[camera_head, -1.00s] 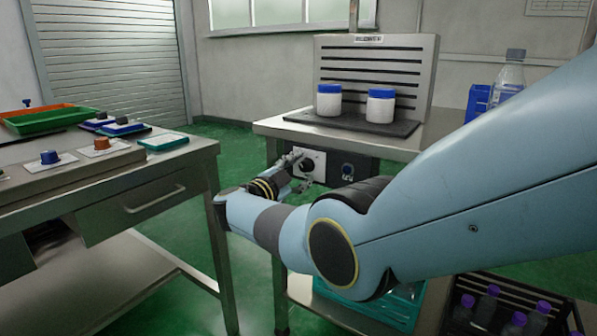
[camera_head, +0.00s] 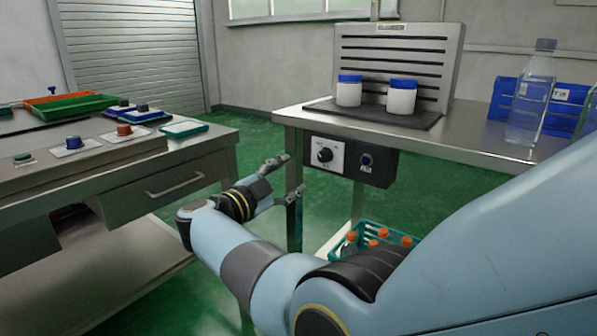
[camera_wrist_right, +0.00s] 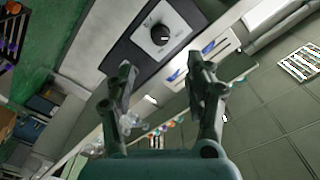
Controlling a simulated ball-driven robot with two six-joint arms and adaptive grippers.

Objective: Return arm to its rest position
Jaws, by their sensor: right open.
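My right arm (camera_head: 245,255) reaches in from the right in the head view. Its gripper (camera_head: 291,178) is open and empty, in the gap between the left bench and the sleeve applicator's table. The gripper also shows in the right wrist view (camera_wrist_right: 160,95), fingers apart with nothing between them. The control box (camera_head: 350,161) with a black knob (camera_head: 325,155) hangs under the table's front edge, to the right of the gripper and apart from it. The knob also shows in the right wrist view (camera_wrist_right: 160,34). My left gripper does not show.
Two white jars with blue lids (camera_head: 349,91) (camera_head: 402,97) stand on the dark plate (camera_head: 372,114) of the applicator. A clear bottle (camera_head: 530,95) stands by blue bins at right. A teal crate (camera_head: 345,244) is below. The left bench (camera_head: 215,140) holds trays and knobs.

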